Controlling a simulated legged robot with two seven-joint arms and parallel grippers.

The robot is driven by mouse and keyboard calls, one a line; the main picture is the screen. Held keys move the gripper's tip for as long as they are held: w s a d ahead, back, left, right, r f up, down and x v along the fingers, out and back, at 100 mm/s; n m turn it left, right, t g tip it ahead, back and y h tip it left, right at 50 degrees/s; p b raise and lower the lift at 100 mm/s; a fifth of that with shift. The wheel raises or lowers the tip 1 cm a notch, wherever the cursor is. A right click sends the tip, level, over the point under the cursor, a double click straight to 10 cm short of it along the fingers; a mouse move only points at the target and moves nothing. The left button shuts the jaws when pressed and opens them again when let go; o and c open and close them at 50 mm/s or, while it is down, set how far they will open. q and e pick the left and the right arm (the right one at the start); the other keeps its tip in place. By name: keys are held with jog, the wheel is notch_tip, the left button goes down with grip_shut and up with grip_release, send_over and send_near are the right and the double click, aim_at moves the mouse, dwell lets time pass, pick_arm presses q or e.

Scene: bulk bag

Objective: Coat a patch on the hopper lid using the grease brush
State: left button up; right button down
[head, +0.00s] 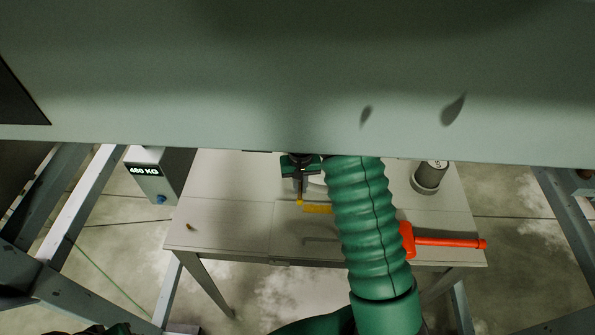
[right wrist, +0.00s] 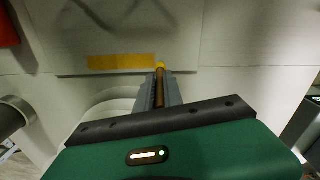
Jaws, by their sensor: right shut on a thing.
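My right gripper (head: 300,190) is shut on the grease brush, a thin brown stick with a yellow tip (head: 299,202). In the right wrist view the brush (right wrist: 160,82) sits between the two grey fingers (right wrist: 160,92), tip pointing away from the palm. A pale flat plate, which looks like the hopper lid (head: 290,225), lies on the table and also shows in the right wrist view (right wrist: 180,40). A yellow patch (head: 318,209) runs along its edge (right wrist: 120,62). The brush tip is beside one end of the patch; I cannot tell whether it touches.
A large grey-green bag (head: 300,90) hangs across the top. An orange mallet (head: 445,242) and a grey cylinder (head: 427,180) are at the table's right. A box reading 480 KG (head: 152,178) stands left. A small brownish piece (head: 190,226) lies on the clear left tabletop (head: 225,200).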

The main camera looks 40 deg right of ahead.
jog(key=r+p, duration=0.1)
jog(key=r, duration=0.1)
jog(key=r+p, duration=0.1)
jog(key=r, duration=0.1)
jog(key=r+p, duration=0.1)
jog(key=r, duration=0.1)
jog(key=shift+s+d+p, duration=0.15)
jog(key=shift+s+p, duration=0.1)
jog(key=shift+p, duration=0.05)
jog(key=shift+s, duration=0.1)
